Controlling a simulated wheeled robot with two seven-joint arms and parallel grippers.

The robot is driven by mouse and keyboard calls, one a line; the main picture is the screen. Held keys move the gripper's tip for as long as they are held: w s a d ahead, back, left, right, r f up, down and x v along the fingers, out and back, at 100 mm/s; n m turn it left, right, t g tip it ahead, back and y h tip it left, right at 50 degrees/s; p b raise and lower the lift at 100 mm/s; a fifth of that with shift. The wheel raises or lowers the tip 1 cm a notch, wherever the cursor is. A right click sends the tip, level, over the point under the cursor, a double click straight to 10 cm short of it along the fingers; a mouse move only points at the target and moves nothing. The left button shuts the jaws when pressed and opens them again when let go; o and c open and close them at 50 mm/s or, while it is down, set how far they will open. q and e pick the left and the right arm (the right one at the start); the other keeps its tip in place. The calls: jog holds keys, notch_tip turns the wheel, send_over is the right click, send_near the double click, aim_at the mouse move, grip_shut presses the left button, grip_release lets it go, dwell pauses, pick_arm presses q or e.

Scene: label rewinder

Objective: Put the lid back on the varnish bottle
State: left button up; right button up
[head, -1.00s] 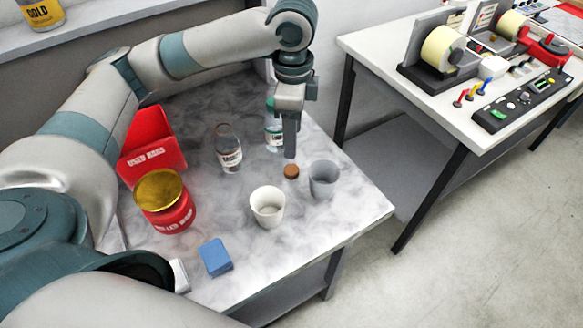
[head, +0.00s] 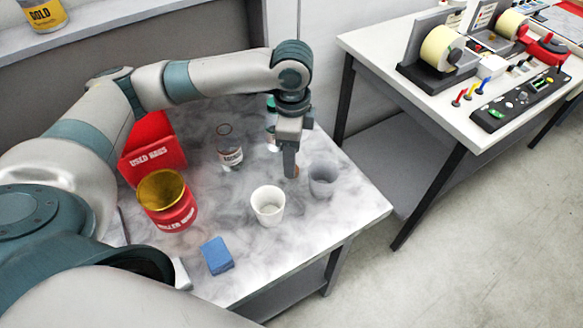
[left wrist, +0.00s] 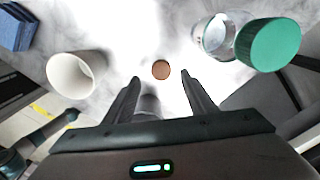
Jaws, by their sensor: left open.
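A small brown round lid (left wrist: 161,69) lies on the marbled tabletop; in the head view it is mostly hidden behind my left gripper (head: 290,174). In the left wrist view the lid sits between and just beyond the fingertips of this gripper (left wrist: 161,80). The jaws are open and empty. A clear bottle (head: 229,150) with a white label and an uncovered top stands left of the gripper; its label is too small to read surely.
A green-capped bottle (left wrist: 268,45) stands behind my left gripper. A grey cup (head: 322,181) is close to its right, and a white cup (head: 268,207) in front. A red tin (head: 180,217), red bin (head: 155,157) and blue block (head: 217,256) lie further left.

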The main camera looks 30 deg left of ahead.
pick_arm(q)
jog(key=shift+w+a+f+p, duration=0.15)
jog(key=shift+f+p, duration=0.35)
jog(key=shift+f, duration=1.5)
jog(key=c, duration=1.1)
